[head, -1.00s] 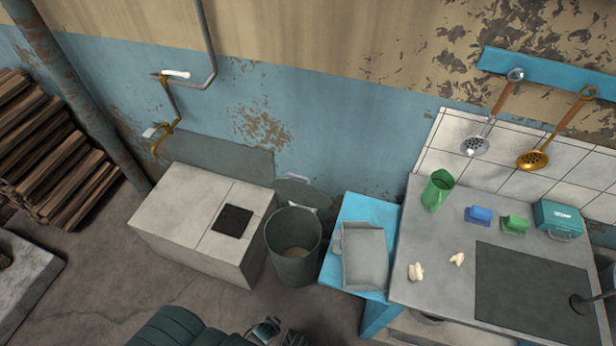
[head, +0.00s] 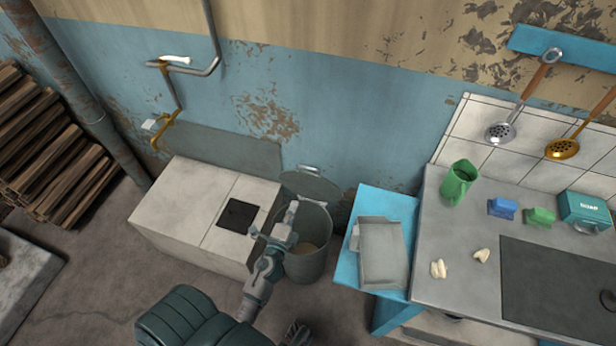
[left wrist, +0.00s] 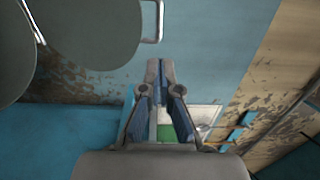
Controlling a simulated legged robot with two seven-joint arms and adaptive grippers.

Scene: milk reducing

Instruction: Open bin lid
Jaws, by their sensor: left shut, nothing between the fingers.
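The grey bin (head: 308,262) stands on the floor between the white block and the blue table. Its round lid (head: 311,186) is raised and leans back toward the wall, and the bin's mouth is uncovered. The lid also shows at the upper left of the left wrist view (left wrist: 90,30), with a handle at its edge. My left gripper (head: 291,208) is shut and empty, in front of the lid and over the left part of the bin's rim in the head view. Its fingers (left wrist: 160,64) meet at the tips in the left wrist view, apart from the lid.
A white block (head: 180,205) with a dark square plate stands left of the bin. A blue table (head: 390,203) with a grey tray (head: 384,255) is close on its right. A pipe runs down the wall behind.

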